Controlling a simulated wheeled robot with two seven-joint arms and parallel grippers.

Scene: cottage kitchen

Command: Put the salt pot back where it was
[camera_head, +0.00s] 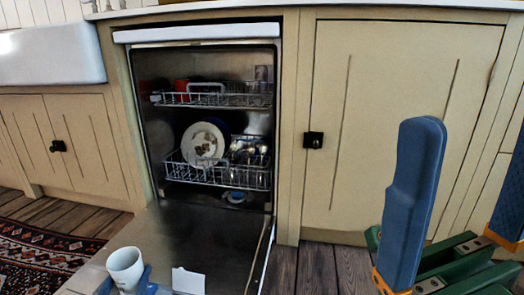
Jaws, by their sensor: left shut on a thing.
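A small white pot (126,266), which I take to be the salt pot, stands out at the bottom left, in front of the open dishwasher door. My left gripper (128,284) is shut on it, with blue finger parts at its lower sides. The pot looks nearly upright, its open top facing up. The frame's bottom edge cuts off the gripper. My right gripper (465,165) is close to the camera at the right, its blue fingers raised and well apart with nothing between them. I see no clear place where the pot stood before.
The open dishwasher (207,120) holds plates (203,146) and cutlery in its racks. Its lowered door (195,238) fills the floor space in front. A cupboard door (400,75) is shut at the right. A white sink (50,60) and patterned rug (45,262) are at the left.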

